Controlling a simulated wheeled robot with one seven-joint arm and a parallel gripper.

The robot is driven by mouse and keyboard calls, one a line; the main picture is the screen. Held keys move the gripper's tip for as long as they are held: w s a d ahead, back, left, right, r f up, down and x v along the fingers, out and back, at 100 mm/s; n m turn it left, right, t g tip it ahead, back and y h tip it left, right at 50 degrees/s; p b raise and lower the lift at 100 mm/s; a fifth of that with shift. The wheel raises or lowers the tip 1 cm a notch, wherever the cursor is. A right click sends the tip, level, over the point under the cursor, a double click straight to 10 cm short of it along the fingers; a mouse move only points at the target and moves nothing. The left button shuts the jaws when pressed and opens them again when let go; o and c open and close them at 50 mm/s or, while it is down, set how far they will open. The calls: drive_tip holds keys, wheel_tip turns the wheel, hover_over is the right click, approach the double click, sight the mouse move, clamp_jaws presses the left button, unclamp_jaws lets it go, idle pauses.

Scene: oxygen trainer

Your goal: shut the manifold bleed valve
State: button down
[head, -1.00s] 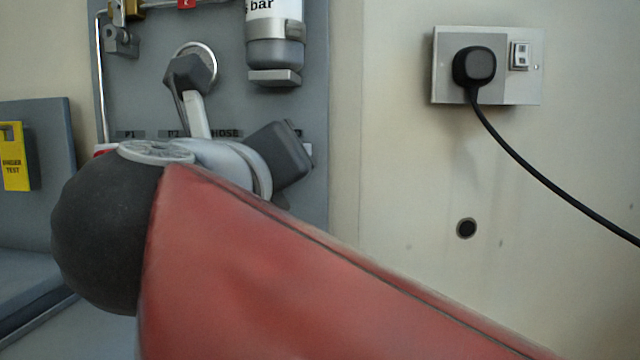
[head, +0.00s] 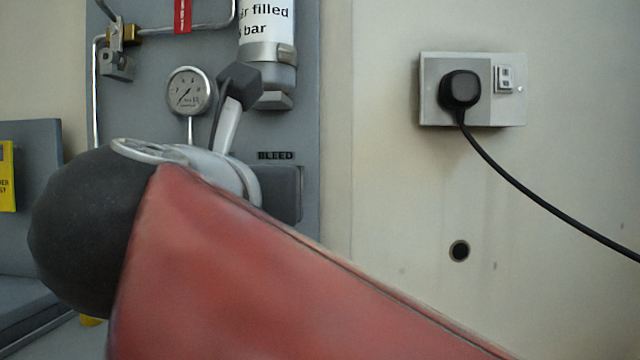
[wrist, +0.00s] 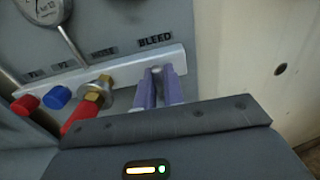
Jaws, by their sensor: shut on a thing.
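The manifold (wrist: 195,56) is a pale bar on the grey panel in the wrist view. The BLEED label (wrist: 155,40) is above its right end and also shows in the head view (head: 276,156). My gripper (wrist: 158,84) has its two purplish fingers close together below that label, shut on the bleed valve. Only a small pale bit of the valve (wrist: 157,70) shows between the fingertips; its handle and its angle are hidden. In the head view my own red and grey arm covers the manifold and the fingers.
Left of my fingers are a brass hose fitting (wrist: 98,92) with a red end, a blue knob (wrist: 56,97) and a red knob (wrist: 25,104). A gauge (head: 190,91) and a bottle (head: 267,50) are above. A plugged socket (head: 472,90) is on the right wall.

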drive_tip(key=shift+f, duration=0.1)
drive_tip(key=c, duration=1.5)
unclamp_jaws()
drive_tip(key=shift+s, duration=0.15)
